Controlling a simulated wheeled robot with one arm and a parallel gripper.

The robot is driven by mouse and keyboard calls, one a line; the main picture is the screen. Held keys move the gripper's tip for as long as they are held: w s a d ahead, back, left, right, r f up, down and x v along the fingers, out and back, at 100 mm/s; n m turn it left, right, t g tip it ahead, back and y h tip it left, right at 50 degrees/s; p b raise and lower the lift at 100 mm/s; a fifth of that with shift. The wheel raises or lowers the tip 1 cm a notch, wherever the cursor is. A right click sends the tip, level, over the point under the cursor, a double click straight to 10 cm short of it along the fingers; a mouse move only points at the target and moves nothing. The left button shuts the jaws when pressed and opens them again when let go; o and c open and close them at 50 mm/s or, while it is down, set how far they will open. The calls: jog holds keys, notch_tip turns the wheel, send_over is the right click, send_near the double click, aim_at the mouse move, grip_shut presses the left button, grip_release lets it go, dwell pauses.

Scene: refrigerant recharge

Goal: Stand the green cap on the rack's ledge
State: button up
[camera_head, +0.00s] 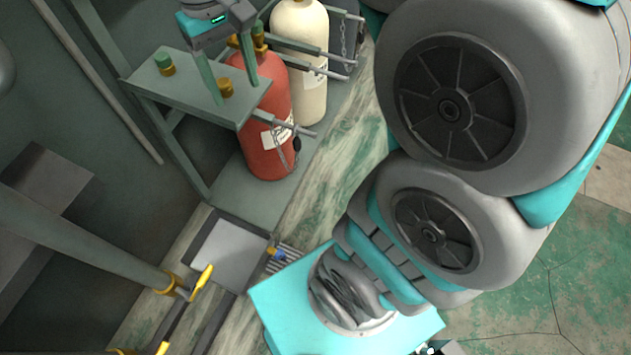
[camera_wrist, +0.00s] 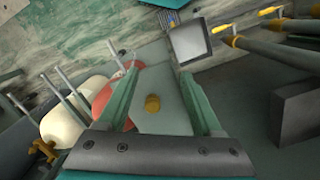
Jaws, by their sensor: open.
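The green cap (camera_head: 164,60) is upright at the far left end of the rack's ledge (camera_head: 190,90) in the head view. A brass-coloured part shows under it; I cannot tell whether this belongs to the cap. A second, brass piece (camera_head: 226,87) stands on the ledge near its right end and also shows in the wrist view (camera_wrist: 152,103). My gripper (camera_head: 235,92) is open over the right end of the ledge. Its fingers (camera_wrist: 160,72) are on either side of the brass piece, with gaps. The green cap is not visible in the wrist view.
A red cylinder (camera_head: 266,135) and a cream cylinder (camera_head: 305,75) stand right of the ledge, behind metal bars and chains. A grey plate (camera_head: 230,255) and yellow-handled pipes (camera_head: 201,283) lie below. My arm covers much of the right side.

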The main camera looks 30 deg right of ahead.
jog(key=s+d+f, duration=0.2)
jog(key=s+f, duration=0.3)
jog(key=s, duration=0.3)
jog(key=s+d+f+m, duration=0.1)
jog(key=s+d+f, duration=0.1)
jog(key=s+f, duration=0.3)
jog(key=s, duration=0.4)
jog(key=shift+s+g, duration=0.3)
jog(key=shift+g, duration=0.1)
jog(key=shift+f, duration=0.1)
